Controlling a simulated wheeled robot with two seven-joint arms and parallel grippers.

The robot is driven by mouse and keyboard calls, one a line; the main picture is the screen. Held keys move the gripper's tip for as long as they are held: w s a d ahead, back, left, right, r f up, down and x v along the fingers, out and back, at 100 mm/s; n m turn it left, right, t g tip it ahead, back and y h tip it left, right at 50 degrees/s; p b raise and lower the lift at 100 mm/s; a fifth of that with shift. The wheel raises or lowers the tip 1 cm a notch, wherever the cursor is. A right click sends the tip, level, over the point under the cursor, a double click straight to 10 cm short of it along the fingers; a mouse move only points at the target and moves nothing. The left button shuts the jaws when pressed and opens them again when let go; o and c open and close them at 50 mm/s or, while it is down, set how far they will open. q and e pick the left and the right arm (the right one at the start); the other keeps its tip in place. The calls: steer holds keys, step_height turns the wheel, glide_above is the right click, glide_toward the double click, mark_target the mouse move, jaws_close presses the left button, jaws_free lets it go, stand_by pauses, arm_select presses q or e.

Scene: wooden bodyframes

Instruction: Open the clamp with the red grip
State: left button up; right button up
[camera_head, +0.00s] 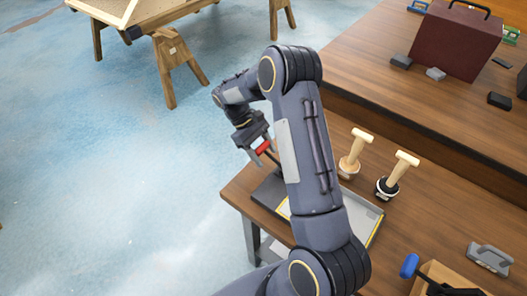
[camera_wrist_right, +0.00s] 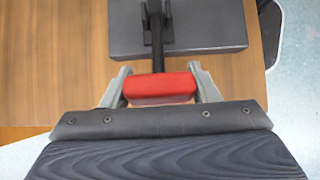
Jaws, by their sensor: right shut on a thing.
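The clamp's red grip (camera_head: 263,147) shows at the near-left corner of the wooden table in the head view. In the right wrist view the red grip (camera_wrist_right: 160,88) lies crosswise between the two fingers, on the end of a dark lever (camera_wrist_right: 157,35). The lever runs to a dark grey block (camera_wrist_right: 205,36) on the table. My right gripper (camera_head: 264,154) is shut on the red grip; in the wrist view its fingers (camera_wrist_right: 160,86) touch both ends of it. My right arm hides part of the clamp in the head view. My left gripper is not in view.
Two wooden-handled stamps (camera_head: 352,158) (camera_head: 394,178) stand right of my arm, beside a grey tray (camera_head: 367,221). A dark red case (camera_head: 455,42) stands on the raised table part. A blue-handled tool (camera_head: 409,266) lies at lower right. The floor at left is clear.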

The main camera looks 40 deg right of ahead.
steer(key=shift+f, duration=0.1)
steer(key=o, duration=1.4)
steer(key=b+v, duration=0.1)
steer(key=v, duration=0.6)
steer(key=shift+w+a+r, duration=0.15)
steer(key=shift+w+r, duration=0.05)
steer(key=shift+r, duration=0.15)
